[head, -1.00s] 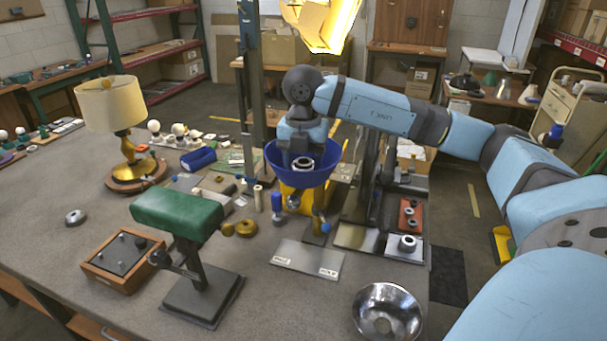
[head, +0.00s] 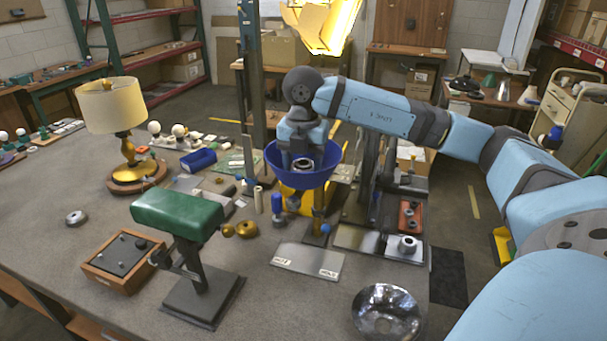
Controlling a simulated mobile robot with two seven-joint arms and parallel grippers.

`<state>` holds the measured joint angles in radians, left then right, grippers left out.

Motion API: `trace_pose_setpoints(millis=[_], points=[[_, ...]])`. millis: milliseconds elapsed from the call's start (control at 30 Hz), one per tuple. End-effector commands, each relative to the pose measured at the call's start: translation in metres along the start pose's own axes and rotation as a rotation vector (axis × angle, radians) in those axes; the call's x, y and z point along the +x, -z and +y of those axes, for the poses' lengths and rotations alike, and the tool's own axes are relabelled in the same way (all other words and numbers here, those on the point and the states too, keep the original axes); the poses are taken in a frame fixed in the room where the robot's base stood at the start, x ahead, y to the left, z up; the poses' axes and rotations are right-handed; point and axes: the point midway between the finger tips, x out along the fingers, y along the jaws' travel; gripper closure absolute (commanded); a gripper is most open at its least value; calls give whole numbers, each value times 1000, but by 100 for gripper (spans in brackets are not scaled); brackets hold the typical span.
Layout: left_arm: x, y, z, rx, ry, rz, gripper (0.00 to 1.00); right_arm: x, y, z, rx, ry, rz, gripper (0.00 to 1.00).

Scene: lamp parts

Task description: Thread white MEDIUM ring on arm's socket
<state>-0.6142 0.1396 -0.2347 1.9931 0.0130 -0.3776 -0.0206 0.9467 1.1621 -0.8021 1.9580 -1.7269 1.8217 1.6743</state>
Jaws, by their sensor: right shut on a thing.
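My right gripper (head: 302,160) comes down from above into the blue bowl-shaped shade (head: 302,180) on its stand. It is shut on a small pale ring with a dark centre (head: 303,165), low at the shade's rim. The ring's size label is not readable. The arm's socket is not clearly visible; the shade and gripper hide that area, so I cannot tell whether the ring is around it. My left gripper is not in view.
Another pale ring (head: 76,218) lies on the left of the table. A white ring part (head: 407,244) sits on a plate at right. A green padded stand (head: 178,214), a wooden box (head: 125,259) and a metal bowl (head: 387,312) stand in front. A lamp (head: 109,106) stands at back left.

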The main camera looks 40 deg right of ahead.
Motion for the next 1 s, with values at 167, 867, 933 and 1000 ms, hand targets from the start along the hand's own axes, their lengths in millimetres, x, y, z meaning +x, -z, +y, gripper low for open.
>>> trace_pose_setpoints(millis=[167, 867, 933, 1000], points=[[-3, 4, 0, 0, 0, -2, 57, 5, 2, 0, 236, 13, 7, 74], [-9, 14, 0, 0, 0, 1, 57, 7, 2, 2, 654, 15, 3, 74], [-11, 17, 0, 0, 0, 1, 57, 7, 1, 2, 758, 17, 3, 74], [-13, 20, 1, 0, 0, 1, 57, 7, 1, 2, 872, 17, 1, 74]])
